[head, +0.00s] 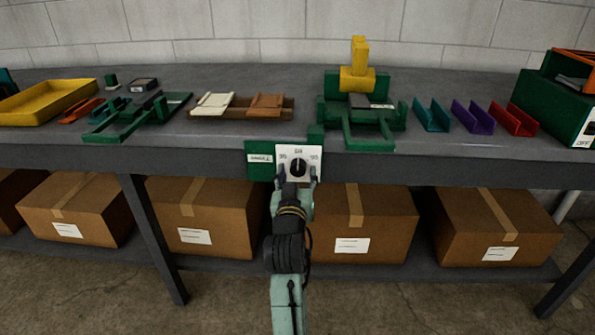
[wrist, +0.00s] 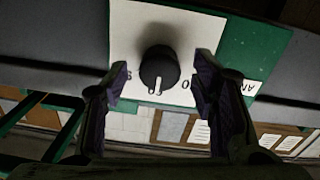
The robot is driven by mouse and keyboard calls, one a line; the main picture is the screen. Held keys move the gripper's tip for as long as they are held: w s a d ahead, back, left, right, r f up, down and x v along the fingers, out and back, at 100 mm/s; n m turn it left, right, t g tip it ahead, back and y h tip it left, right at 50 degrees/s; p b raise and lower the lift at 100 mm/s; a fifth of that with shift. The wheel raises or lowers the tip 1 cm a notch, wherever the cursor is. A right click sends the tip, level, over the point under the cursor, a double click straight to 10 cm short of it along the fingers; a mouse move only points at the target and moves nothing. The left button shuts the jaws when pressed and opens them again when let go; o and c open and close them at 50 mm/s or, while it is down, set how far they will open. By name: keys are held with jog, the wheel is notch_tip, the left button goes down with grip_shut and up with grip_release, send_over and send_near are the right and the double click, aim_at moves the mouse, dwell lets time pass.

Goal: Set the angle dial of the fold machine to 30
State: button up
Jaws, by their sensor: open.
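The angle dial (head: 299,167) is a black round knob on a white plate (head: 284,153) at the bench's front edge, beside a green panel with a label (head: 260,159). Small numbers stand left, above and right of the knob; they are hard to read. In the upside-down wrist view, the knob (wrist: 159,65) has a white mark pointing down, which is toward the top number in the head view. My gripper (head: 297,178) is at the dial. In the wrist view, my gripper (wrist: 163,80) is open, one finger each side of the knob, with gaps visible.
The fold machine (head: 362,130), green with a yellow block, stands on the bench above and right. Several coloured channels (head: 473,117), a yellow tray (head: 45,101) and a green box (head: 553,107) are on the bench. Cardboard boxes (head: 205,216) fill the shelf below.

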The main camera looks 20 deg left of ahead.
jog(key=shift+w+a, duration=0.1)
jog(key=shift+w, duration=0.3)
jog(key=shift+c, duration=0.3)
jog(key=c, duration=1.1)
